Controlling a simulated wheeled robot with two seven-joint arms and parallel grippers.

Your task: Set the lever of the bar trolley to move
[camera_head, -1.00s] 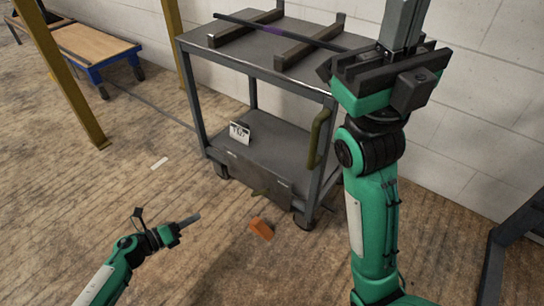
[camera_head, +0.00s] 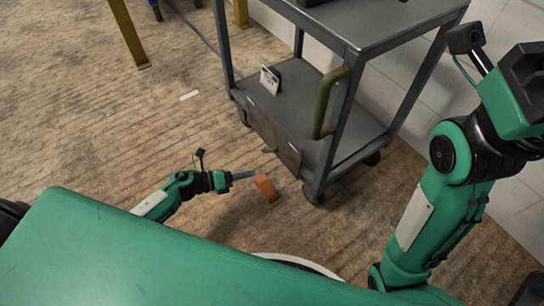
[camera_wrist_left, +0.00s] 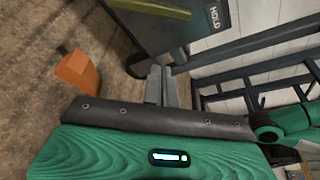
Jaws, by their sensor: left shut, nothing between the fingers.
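The bar trolley (camera_head: 360,35) is a grey two-shelf cart. A small olive lever (camera_head: 270,150) sticks out from the dark plate on its lower side. In the left wrist view this plate (camera_wrist_left: 150,25) carries a HOLD label (camera_wrist_left: 215,15), and the lever is just beyond my fingertips, partly hidden. My left gripper (camera_head: 244,174) is shut and empty, low over the floor, in front of and below the lever. It also shows in the left wrist view (camera_wrist_left: 161,84). I cannot tell whether it touches the lever. My right gripper (camera_head: 528,75) is cut off at the right edge, its fingers out of view.
An orange wedge (camera_head: 266,188) lies on the floor beside my left gripper. A green handle (camera_head: 325,103) stands on the trolley's near corner post. A card (camera_head: 270,80) stands on the lower shelf. Yellow posts (camera_head: 128,30) rise at the back left.

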